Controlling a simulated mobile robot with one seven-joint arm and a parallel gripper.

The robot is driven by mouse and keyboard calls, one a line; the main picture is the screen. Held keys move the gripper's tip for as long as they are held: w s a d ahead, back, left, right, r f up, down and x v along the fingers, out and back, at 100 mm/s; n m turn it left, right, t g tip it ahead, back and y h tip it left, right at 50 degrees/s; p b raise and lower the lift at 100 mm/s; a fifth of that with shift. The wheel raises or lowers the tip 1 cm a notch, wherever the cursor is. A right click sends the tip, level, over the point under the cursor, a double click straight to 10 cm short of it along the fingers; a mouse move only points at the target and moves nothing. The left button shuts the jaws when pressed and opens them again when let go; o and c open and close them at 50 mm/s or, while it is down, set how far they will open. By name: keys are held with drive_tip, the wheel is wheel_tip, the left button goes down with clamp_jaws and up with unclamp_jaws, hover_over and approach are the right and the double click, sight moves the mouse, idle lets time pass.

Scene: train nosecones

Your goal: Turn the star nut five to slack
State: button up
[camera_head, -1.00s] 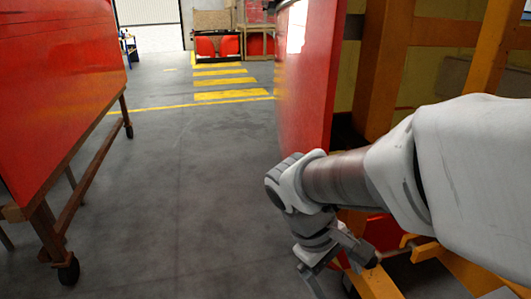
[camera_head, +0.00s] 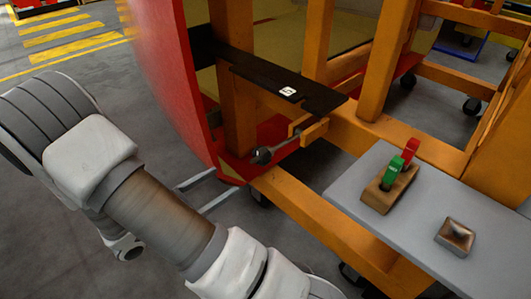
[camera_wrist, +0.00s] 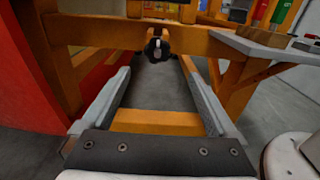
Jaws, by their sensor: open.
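The star nut (camera_head: 262,155) is a dark lobed knob on a metal rod, which runs through an orange bracket (camera_head: 310,130) on the orange frame. A black plate with a small white label, perhaps a 5, lies above it. In the wrist view the nut (camera_wrist: 157,47) shows near the top centre, ahead of and between the finger tips. My gripper (camera_head: 226,180) is open and empty, with its two grey fingers pointing towards the nut from the left. The fingers look apart from the nut; the exact gap cannot be told.
The red nosecone panel (camera_head: 165,75) stands close to my gripper's left. A grey shelf (camera_head: 420,225) at the right carries a wooden block with red and green pieces and a small wooden tray. Orange beams surround the nut. Open floor lies at the left.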

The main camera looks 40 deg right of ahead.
sight(268, 147)
drive_tip(key=d, duration=0.5)
drive_tip(key=w+d+b, duration=0.1)
drive_tip(key=d, duration=0.5)
drive_tip(key=d+b, duration=0.1)
drive_tip(key=d, duration=0.5)
drive_tip(key=shift+w+d+f, duration=0.15)
drive_tip(key=shift+w+f, duration=0.05)
drive_tip(key=shift+w, duration=0.15)
drive_tip(key=c, duration=1.4)
drive_tip(key=shift+r+n, duration=0.1)
drive_tip(key=shift+n, duration=0.3)
